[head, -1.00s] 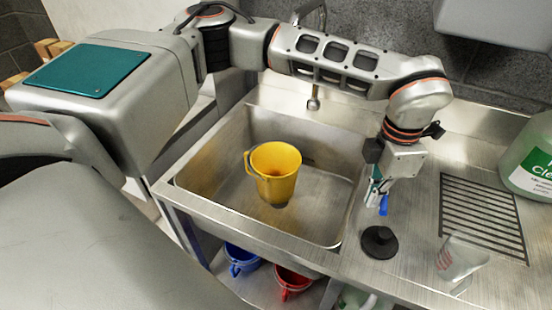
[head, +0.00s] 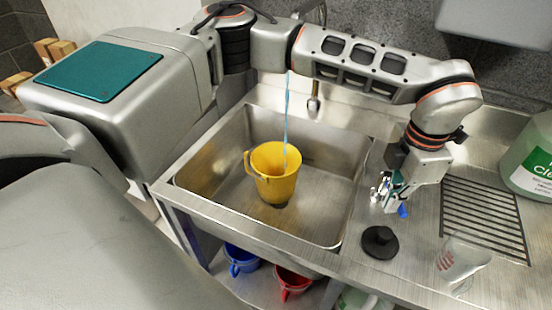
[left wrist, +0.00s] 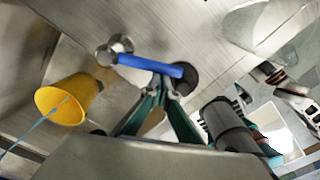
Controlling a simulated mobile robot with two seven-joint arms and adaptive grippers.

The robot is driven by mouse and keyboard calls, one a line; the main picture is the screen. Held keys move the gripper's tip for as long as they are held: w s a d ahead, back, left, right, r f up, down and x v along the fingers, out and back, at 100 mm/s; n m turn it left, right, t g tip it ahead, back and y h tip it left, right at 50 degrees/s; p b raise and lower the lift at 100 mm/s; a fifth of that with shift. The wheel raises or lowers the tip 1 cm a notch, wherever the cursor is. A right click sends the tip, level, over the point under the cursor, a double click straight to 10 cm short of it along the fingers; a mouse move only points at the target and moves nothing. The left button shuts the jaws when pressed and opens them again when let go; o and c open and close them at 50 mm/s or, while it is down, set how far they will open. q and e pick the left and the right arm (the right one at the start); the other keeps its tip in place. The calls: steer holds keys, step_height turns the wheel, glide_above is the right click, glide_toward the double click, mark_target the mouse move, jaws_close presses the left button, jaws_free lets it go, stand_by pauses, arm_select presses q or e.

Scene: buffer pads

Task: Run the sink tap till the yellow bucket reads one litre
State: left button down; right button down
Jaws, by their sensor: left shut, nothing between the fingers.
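The yellow bucket (head: 276,184) stands upright in the sink (head: 325,222), its handle to the left. It also shows in the left wrist view (left wrist: 62,102). A thin blue stream of water (head: 287,110) falls into its mouth. I cannot read a level on it. The tap's blue lever (left wrist: 150,66) juts from a metal fitting beside the sink; its blue end (head: 404,211) shows in the head view. My left gripper (head: 389,196) is shut and empty, its tips (left wrist: 165,88) close by the lever. I cannot tell whether they touch it. My right gripper is out of view.
A black round piece (head: 380,242) lies on the counter in front of the lever. A clear measuring cup (head: 462,262), a drain grate (head: 484,220) and a large green-labelled bottle (head: 530,160) are to the right. Blue (head: 241,260) and red (head: 292,284) buckets stand below.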

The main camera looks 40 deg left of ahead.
arm_select(q)
steer(key=shift+d, duration=0.3)
steer(key=shift+w, duration=0.1)
steer(key=shift+w+d, duration=0.45)
steer(key=shift+d, duration=0.25)
step_height(320, 180, up, 5)
steer(key=s+a+p, duration=0.1)
steer(key=a+p, duration=0.1)
steer(key=p, duration=0.1)
steer(key=w+d, duration=0.5)
steer(key=w, duration=0.2)
steer(key=shift+a, duration=0.1)
